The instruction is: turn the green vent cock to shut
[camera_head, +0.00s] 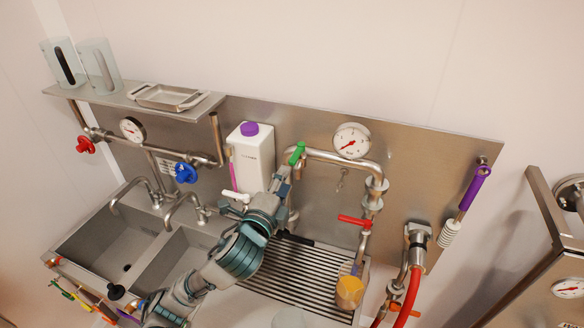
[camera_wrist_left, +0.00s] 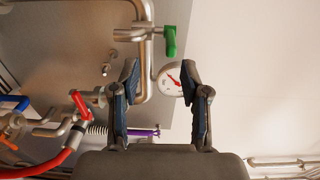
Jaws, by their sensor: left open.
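The green vent cock (camera_head: 297,152) is on the steel pipe at the back panel, left of the upper gauge. Its handle slants up to the right in the head view. In the left wrist view, the green handle (camera_wrist_left: 169,42) is upright in the picture, beside the pipe. My left gripper (camera_head: 283,176) is just below and left of the handle in the head view. In the left wrist view, my left gripper (camera_wrist_left: 160,76) is open, and nothing is between its fingers. The handle is beyond the fingertips, apart from them. My right gripper is not in view.
A round gauge (camera_head: 352,140) sits right of the cock. A white canister (camera_head: 252,160) with a purple cap stands left of it. A red handle (camera_head: 354,221) is on the pipe below the gauge. A slatted drainboard (camera_head: 305,272) lies below the arm.

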